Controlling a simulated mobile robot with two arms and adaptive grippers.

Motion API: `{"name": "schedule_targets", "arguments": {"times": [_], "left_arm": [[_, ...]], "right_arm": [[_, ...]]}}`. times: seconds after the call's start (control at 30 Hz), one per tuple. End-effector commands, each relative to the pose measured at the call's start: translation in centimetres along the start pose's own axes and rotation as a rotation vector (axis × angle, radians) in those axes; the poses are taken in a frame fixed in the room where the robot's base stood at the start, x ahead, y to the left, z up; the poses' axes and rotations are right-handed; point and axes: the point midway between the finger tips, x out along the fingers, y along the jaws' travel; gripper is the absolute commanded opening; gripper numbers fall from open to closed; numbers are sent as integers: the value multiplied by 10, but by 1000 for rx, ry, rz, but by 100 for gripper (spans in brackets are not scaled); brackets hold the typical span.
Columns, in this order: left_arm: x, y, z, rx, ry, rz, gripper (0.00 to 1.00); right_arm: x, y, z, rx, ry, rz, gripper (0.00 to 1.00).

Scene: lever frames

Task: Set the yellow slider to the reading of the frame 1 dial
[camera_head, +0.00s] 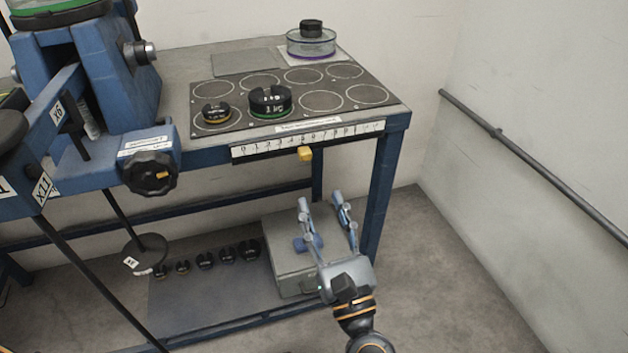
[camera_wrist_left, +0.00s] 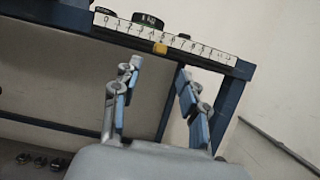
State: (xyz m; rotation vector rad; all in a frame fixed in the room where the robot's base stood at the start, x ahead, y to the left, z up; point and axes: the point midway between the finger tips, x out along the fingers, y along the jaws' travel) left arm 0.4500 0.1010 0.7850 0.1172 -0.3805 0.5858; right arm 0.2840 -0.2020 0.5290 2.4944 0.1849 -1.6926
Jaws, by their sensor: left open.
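The yellow slider (camera_head: 305,154) sits on the white numbered scale (camera_head: 350,132) along the table's front edge. It also shows in the left wrist view (camera_wrist_left: 160,48), near the scale's middle, around 5; the exact reading is too small to tell. My left gripper (camera_head: 321,200) is open and empty, below and in front of the slider, apart from it. In the left wrist view the slider appears just beyond the gap between the fingertips (camera_wrist_left: 157,72). The frame 1 dial cannot be made out; a plate marked 1 shows at the left edge. My right gripper is not in view.
A black knob with a yellow mark (camera_head: 150,172) is on the blue frame at left. A black board (camera_head: 235,88) with ring outlines carries two weights. A grey box (camera_head: 290,262) and several black weights are on the lower shelf. Floor at right is clear.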

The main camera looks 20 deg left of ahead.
Motion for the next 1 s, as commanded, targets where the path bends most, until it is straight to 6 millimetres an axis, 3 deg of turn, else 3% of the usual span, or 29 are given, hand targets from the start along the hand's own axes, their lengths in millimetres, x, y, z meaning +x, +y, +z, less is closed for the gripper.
{"name": "schedule_targets", "arguments": {"times": [0.1,0.3,0.83,1.0], "left_arm": [[-20,0,0,1,1,-2,43],[-34,0,0,0,0,0,43],[-34,0,0,4,-3,-3,43],[-28,-11,12,130,-84,-107,43]], "right_arm": [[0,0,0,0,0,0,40],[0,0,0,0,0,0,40],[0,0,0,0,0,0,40],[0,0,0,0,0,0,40]]}}
